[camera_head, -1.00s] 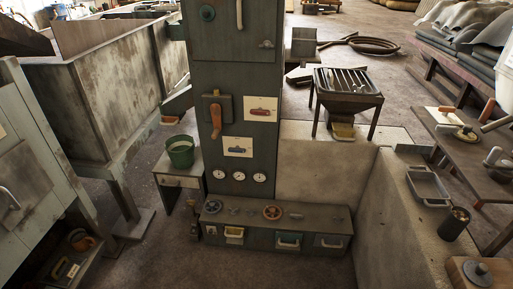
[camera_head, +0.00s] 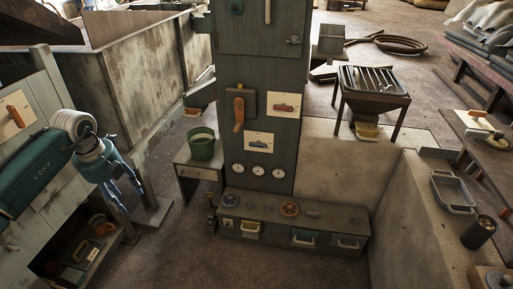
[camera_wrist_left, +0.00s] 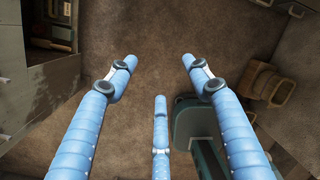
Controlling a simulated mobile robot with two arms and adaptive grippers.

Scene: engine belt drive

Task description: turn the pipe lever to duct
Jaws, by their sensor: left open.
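The orange lever (camera_head: 239,112) is mounted on a dark plate on the front of a tall grey-green cabinet (camera_head: 262,70). Its handle hangs nearly straight down. A picture card with a reddish shape (camera_head: 286,105) is to its right, and a card with a bluish shape (camera_head: 258,144) is below right. My left gripper (camera_head: 128,184) is at the left, well apart from the lever, with blue fingers pointing down. In the left wrist view, its fingers (camera_wrist_left: 160,82) are spread and empty over brown floor. The lever is not recognisable there. My right gripper is not in view.
A green bucket (camera_head: 202,144) stands on a small table left of the cabinet. A low drawer box (camera_head: 330,221) with knobs sits at the cabinet's foot. A pale block wall (camera_head: 345,165) is to the right. Between my left gripper and the lever is mostly open space.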

